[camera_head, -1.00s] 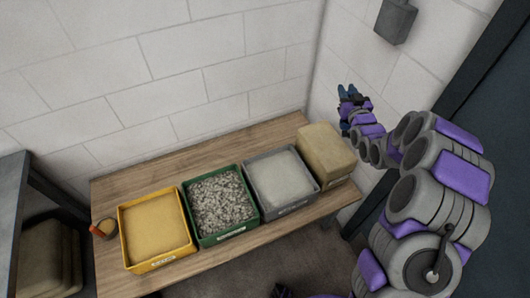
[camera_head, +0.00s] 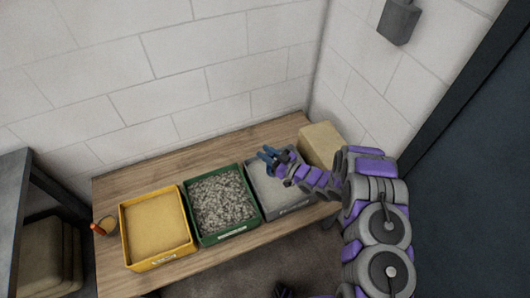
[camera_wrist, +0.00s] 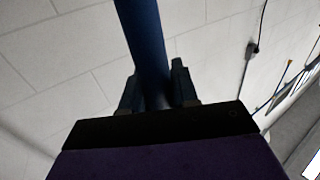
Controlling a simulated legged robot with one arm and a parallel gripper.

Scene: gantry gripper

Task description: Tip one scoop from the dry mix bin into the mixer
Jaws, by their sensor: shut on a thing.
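My gripper (camera_head: 271,156) is above the grey bin's back part in the head view. In the wrist view, its two fingers (camera_wrist: 156,90) are shut on a blue rod-like thing (camera_wrist: 143,35), whose far end leaves the picture; I cannot tell if it is a scoop's handle. A yellow bin (camera_head: 124,235) holds tan sand, a green bin (camera_head: 207,240) holds grey gravel, and a grey bin (camera_head: 292,210) holds pale powder, partly hidden by my arm. Their labels are too small to read, so I cannot tell which is the dry mix bin. I see no mixer.
The bins stand in a row on a wooden bench (camera_head: 180,165) against a block wall. A tan block (camera_head: 320,143) stands right of them. A small round thing with an orange part (camera_head: 101,228) lies at the left end. A grey box (camera_head: 397,20) hangs on the right wall.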

